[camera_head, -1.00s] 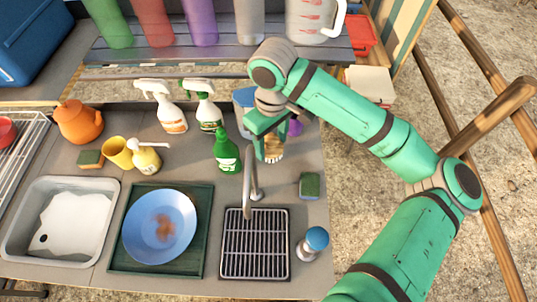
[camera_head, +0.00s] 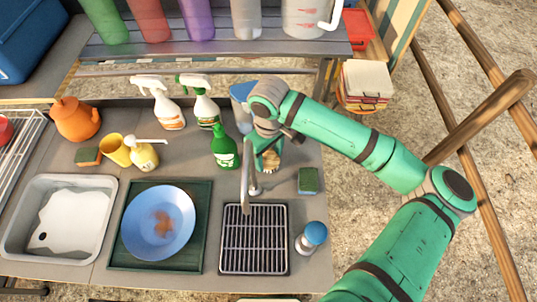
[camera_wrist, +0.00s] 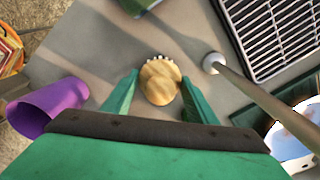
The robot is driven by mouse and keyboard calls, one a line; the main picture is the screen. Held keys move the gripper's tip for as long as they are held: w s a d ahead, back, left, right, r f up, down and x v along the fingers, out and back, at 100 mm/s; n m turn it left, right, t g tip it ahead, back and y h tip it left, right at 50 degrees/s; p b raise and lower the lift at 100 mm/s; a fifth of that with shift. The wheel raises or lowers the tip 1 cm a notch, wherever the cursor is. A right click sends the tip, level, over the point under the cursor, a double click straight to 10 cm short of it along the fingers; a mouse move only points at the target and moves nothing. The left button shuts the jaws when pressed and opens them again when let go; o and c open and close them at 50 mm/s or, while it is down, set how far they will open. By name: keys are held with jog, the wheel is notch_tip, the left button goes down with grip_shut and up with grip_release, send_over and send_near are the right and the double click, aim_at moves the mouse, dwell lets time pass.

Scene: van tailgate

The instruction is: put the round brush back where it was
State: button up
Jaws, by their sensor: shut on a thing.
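The round brush (camera_wrist: 160,82), a round wooden piece with a pale scalloped edge, sits between the two green fingers of my gripper (camera_wrist: 158,96) in the wrist view. In the head view the brush (camera_head: 270,161) shows as a small tan piece under my gripper (camera_head: 266,155), just behind and right of the tap. My gripper is shut on it. I cannot tell whether its underside touches the grey counter (camera_head: 315,200).
The metal tap (camera_head: 247,180) and drain rack (camera_head: 254,240) are close in front. A green bottle (camera_head: 225,150) stands left, a green sponge (camera_head: 308,181) right. A purple cup (camera_wrist: 52,105) shows in the wrist view. Bare counter surrounds the brush.

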aim_at(269, 152)
jog(key=shift+w+f, duration=0.1)
jog(key=o, duration=0.8)
jog(key=shift+d, duration=0.1)
jog(key=shift+c, duration=0.2)
jog(key=shift+o, duration=0.9)
jog(key=shift+d, duration=0.15)
jog(key=shift+a, duration=0.35)
notch_tip(269, 152, up, 12)
jog(key=shift+r, duration=0.15)
jog(key=shift+d, duration=0.15)
